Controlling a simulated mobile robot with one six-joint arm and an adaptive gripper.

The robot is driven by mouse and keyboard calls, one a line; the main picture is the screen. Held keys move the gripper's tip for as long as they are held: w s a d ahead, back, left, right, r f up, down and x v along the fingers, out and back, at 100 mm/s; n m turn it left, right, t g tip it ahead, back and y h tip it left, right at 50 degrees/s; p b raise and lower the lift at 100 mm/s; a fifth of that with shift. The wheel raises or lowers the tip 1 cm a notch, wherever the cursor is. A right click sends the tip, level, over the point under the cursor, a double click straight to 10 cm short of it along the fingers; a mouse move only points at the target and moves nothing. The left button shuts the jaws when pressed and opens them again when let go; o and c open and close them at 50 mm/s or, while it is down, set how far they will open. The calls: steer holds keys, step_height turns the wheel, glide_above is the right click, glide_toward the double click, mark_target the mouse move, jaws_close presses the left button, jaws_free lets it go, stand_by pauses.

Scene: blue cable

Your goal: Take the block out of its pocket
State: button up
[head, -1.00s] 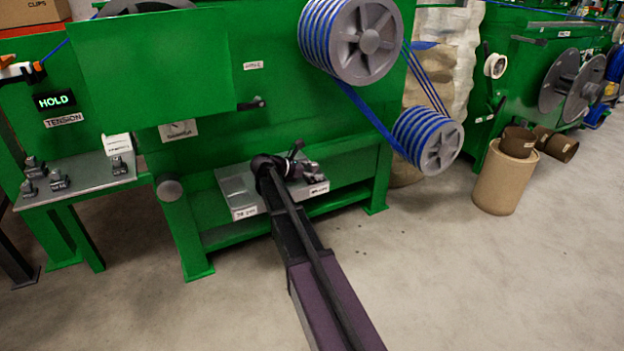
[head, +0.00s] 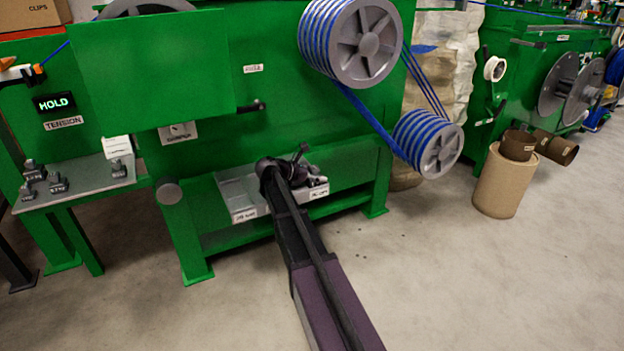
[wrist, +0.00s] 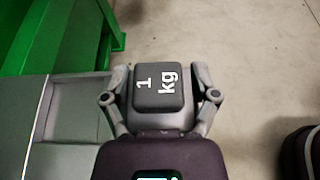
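A dark block marked "1 kg" (wrist: 160,88) sits between the fingers of my gripper (wrist: 160,97) in the wrist view. Both fingers press against its sides. An empty square pocket (wrist: 78,108) in a grey tray shows to the left of the block. The block is clear of that pocket. In the head view, my gripper (head: 302,172) is over the right part of the grey tray (head: 238,196) on the green machine's low shelf. There my arm hides part of the tray, and the block is too small to make out.
The green machine (head: 280,135) stands close behind my gripper, with blue-cable pulleys (head: 430,142) above right. A side table (head: 90,178) with several small weights is at left. A brown bin (head: 505,182) stands at right. The floor (head: 440,270) in front is free.

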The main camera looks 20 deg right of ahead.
mark_target(318, 173)
steer(key=shift+c, duration=0.9)
steer(key=shift+r, duration=0.25)
steer(key=shift+r+p, duration=1.55)
steer(key=shift+p, duration=0.25)
steer(key=s+a, duration=0.3)
steer(key=s, duration=0.4)
steer(key=s+a+r+p, duration=0.1)
steer(key=s+a, duration=0.2)
steer(key=s, duration=0.4)
steer(key=shift+s+a+r, duration=0.15)
steer(key=shift+s+r, duration=0.1)
steer(key=shift+s, duration=0.1)
